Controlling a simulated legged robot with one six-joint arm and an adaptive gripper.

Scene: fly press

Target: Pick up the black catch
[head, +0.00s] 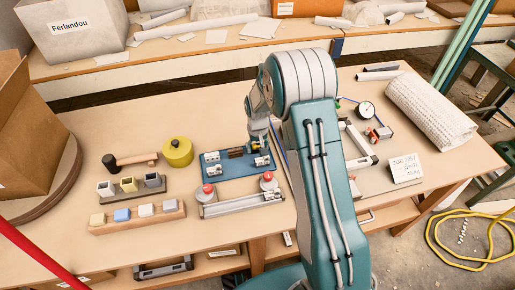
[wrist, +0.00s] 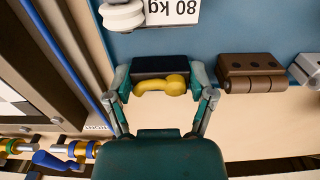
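The black catch (wrist: 160,66), a dark block with a yellow curved lever (wrist: 162,86), is at the near edge of the blue board in the wrist view. My gripper (wrist: 161,77) has one finger on each side of it. Both finger pads appear to touch its ends, so it looks shut on the catch. Whether the catch still rests on the board cannot be seen. In the head view my gripper (head: 260,143) is low over the blue board (head: 222,172), and my arm hides part of that area.
A brown hinge (wrist: 252,73) is close to the right finger in the wrist view, with a silver part (wrist: 308,70) beyond it. A white weight label (wrist: 172,10) lies above. Red-knobbed fittings (head: 208,189), a yellow round tin (head: 178,151) and block racks (head: 137,217) stand on the bench.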

